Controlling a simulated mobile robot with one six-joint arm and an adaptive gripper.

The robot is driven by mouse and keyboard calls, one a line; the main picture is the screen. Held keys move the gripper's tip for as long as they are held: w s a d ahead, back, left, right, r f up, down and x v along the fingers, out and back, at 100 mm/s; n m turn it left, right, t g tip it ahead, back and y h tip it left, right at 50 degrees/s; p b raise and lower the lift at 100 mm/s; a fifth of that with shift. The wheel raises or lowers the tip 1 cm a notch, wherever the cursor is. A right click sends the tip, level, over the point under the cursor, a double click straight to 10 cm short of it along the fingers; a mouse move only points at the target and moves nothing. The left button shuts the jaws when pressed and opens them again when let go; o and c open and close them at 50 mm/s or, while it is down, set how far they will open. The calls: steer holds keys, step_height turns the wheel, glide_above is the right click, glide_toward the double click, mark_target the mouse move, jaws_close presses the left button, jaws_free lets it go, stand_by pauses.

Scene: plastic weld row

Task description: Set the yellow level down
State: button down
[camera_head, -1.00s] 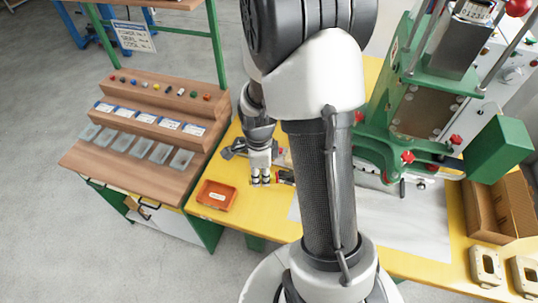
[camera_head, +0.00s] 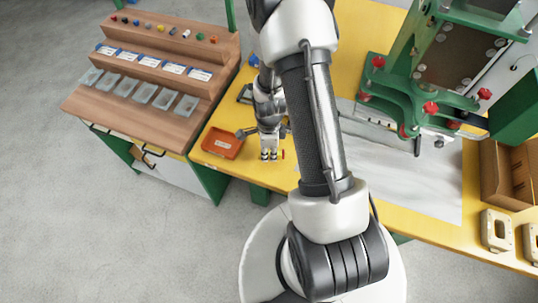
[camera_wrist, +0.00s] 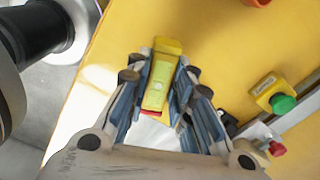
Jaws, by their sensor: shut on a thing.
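The yellow level (camera_wrist: 161,75), with a pale yellow-green strip along it, sits between the fingers of my gripper (camera_wrist: 161,95) in the wrist view. The fingers are shut on it from both sides, and its far end sticks out past the fingertips over the yellow tabletop. A bit of red shows at its near end. In the head view my gripper (camera_head: 269,155) is over the front part of the yellow table (camera_head: 240,172), just right of the orange tray. The level is mostly hidden there, and I cannot tell whether it touches the table.
The orange tray (camera_head: 222,143) stands close left of my gripper. A green press (camera_head: 430,95) stands to the right over a pale sheet (camera_head: 400,180). A wooden stepped rack (camera_head: 160,65) is at the left. A green push-button (camera_wrist: 282,103) shows in the wrist view.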

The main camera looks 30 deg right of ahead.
steer(key=shift+f, duration=1.15)
steer(key=shift+f+b, duration=0.25)
steer(key=shift+b, duration=0.15)
steer(key=c, duration=1.4)
jaws_free()
steer(key=shift+r, duration=0.1)
